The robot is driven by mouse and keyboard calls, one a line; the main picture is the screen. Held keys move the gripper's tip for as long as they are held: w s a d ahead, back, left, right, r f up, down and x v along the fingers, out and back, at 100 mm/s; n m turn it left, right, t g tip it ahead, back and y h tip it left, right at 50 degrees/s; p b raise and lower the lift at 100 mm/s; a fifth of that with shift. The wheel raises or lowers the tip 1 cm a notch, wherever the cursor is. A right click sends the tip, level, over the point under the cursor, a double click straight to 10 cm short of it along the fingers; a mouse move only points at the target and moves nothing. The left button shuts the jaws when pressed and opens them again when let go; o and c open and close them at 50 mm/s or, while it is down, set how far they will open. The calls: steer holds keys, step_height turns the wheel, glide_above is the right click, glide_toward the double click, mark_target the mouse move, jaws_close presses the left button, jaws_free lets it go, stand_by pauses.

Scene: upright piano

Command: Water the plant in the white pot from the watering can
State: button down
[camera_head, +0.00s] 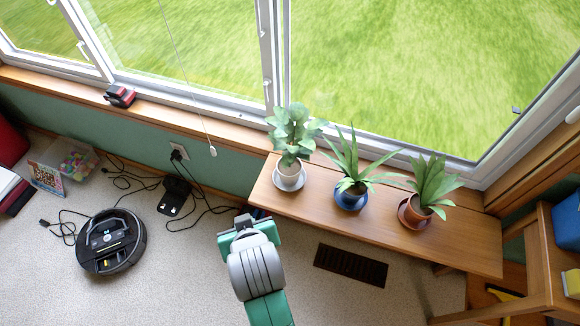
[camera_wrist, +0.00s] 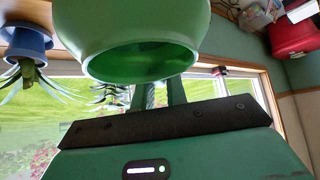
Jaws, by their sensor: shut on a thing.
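The white pot (camera_head: 290,177) stands at the left end of the wooden bench, with a broad-leaved plant (camera_head: 293,132) in it. In the wrist view, a green rounded vessel, apparently the watering can (camera_wrist: 130,28), fills the top middle, with its dark opening facing the camera. The exact grip point is hidden behind the vessel's rim. In the head view, my arm is left of and in front of the white pot; its jaws and the can are hidden there.
A blue pot (camera_head: 351,200) and a terracotta pot (camera_head: 414,214), both planted, stand right of the white pot on the bench (camera_head: 455,253). The window is close behind. A robot vacuum (camera_head: 110,242), cables and a black adapter (camera_head: 175,196) lie on the floor.

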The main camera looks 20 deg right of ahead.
steer(key=w+r+p, duration=0.5)
stand_by(0.6)
steer(key=s, duration=0.2)
steer(key=s+r+p, duration=0.1)
steer(key=s, duration=0.1)
steer(key=s+r, duration=0.1)
steer(key=s, duration=0.2)
steer(key=shift+a+r, duration=0.25)
steer(key=shift+a, duration=0.15)
step_height(320, 180, up, 21)
steer(key=s+p, duration=0.2)
steer(key=p, duration=2.9)
